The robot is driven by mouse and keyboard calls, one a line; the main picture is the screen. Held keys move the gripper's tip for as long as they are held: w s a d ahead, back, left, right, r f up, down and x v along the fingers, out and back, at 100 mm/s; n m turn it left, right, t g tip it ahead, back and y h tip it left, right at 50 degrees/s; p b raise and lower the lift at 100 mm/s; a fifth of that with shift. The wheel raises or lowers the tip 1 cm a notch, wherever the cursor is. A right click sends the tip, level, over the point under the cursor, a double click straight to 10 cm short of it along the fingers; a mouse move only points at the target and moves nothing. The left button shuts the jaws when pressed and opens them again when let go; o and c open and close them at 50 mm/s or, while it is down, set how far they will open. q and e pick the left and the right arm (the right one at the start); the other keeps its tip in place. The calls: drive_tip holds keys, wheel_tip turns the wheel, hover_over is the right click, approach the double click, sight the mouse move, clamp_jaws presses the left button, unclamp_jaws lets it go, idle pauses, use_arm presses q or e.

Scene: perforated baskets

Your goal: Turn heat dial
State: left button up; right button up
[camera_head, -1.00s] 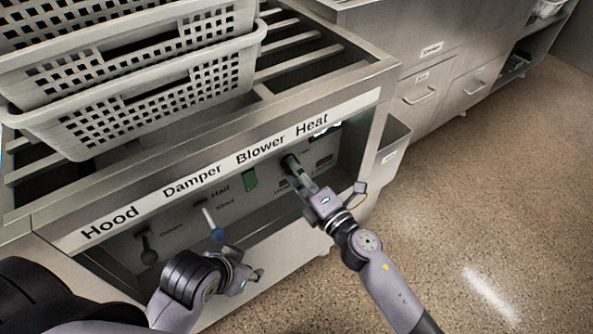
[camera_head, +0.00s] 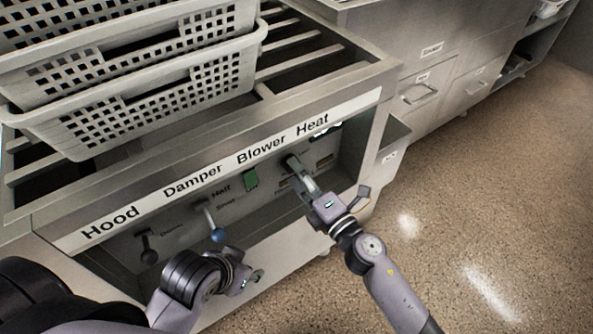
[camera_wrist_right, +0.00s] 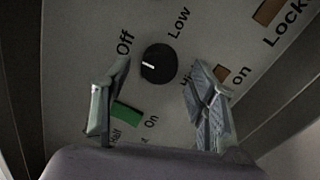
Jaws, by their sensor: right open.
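The heat dial (camera_wrist_right: 158,64) is a round black knob with a white pointer mark in the right wrist view. The mark is on its left side, toward the word Off; Low is printed to its upper right. My right gripper (camera_wrist_right: 158,98) is open, with one finger on each side below the dial in that view and nothing visible between them. In the head view my right gripper (camera_head: 302,177) reaches into the panel recess under the Heat label and partly covers that area. My left gripper (camera_head: 246,280) is low in front of the panel; its fingers are unclear.
A green switch (camera_head: 250,180) is left of my right gripper, under Blower. A blue-tipped lever (camera_head: 216,234) and a dark lever (camera_head: 148,254) are further left. The labelled front edge (camera_head: 216,170) overhangs the panel. Perforated baskets (camera_head: 150,100) are stacked on top. Floor on the right is clear.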

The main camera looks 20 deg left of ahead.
drive_tip(key=v, duration=1.1)
drive_tip(key=shift+f, duration=0.1)
